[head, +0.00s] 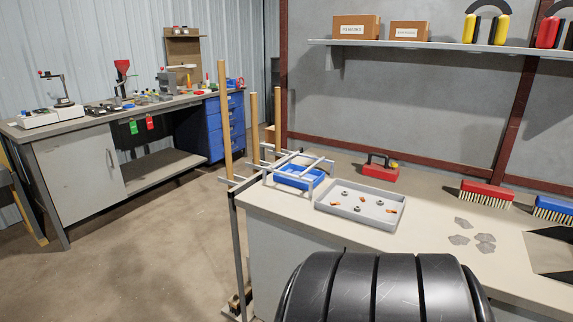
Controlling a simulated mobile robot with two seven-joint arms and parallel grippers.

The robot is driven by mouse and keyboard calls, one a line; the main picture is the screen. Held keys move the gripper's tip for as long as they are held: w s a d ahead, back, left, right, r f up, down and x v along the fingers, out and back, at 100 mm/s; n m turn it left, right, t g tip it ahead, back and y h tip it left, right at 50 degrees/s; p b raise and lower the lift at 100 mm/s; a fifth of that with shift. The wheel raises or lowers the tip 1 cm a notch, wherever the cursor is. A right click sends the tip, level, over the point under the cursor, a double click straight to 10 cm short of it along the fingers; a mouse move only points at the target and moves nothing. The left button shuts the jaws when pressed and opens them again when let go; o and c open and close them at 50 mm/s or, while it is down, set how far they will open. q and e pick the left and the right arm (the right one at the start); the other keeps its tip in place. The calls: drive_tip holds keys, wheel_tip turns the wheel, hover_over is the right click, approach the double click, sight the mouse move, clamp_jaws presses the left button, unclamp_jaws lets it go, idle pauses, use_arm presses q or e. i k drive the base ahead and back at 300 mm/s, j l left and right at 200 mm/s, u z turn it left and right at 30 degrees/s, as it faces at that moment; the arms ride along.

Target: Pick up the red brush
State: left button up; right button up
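The red brush (487,191) lies on the pale workbench (432,213) at the right, with its red block on top and pale bristles pointing down toward the bench's front. It is fully visible and nothing touches it. Neither of my grippers shows in the head view, so I cannot see whether they are open or shut.
A blue brush (553,207) is right of it, cut by the picture edge. Grey scraps (461,239) lie in front. Left are a grey tray (331,210) with small parts, a blue bin (300,176) and a red block with a black handle (380,172). A shelf (430,46) hangs above.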

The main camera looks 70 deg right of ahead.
sight(499, 197)
drive_tip(key=i+z, duration=0.15)
drive_tip(key=z, duration=1.45)
